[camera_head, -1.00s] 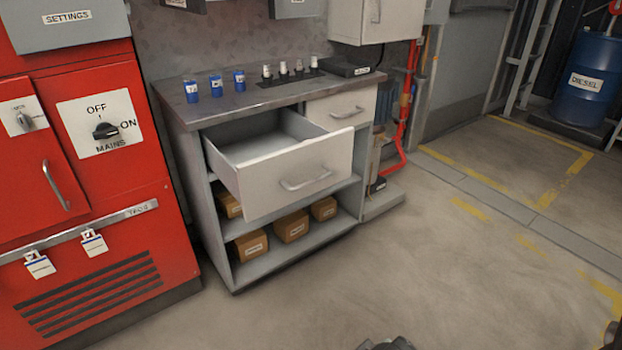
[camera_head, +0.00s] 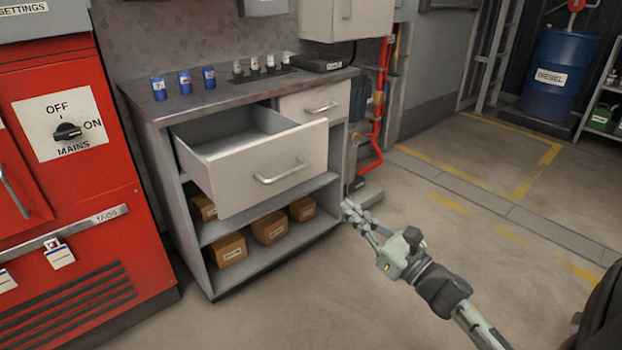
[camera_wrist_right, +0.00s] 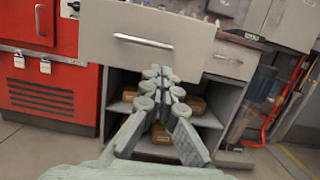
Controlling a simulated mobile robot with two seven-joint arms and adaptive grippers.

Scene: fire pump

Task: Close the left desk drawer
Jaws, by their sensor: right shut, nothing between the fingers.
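The left desk drawer (camera_head: 262,168) stands pulled well out of the grey desk (camera_head: 165,110), its inside empty where I can see it. Its front has a metal bar handle (camera_head: 281,172). In the right wrist view the drawer front (camera_wrist_right: 170,45) is ahead and above the fingers. My right gripper (camera_head: 348,208) is to the right of the drawer front and lower in the head view, apart from it. Its fingers (camera_wrist_right: 158,75) are shut with nothing held. My left gripper is not in view.
The right drawer (camera_head: 318,103) is shut. Blue cans (camera_head: 184,83) and white-capped items stand on the desk top. Boxes (camera_head: 269,225) sit on the lower shelf. A red cabinet (camera_head: 85,170) stands left of the desk. The floor (camera_head: 400,190) in front is clear.

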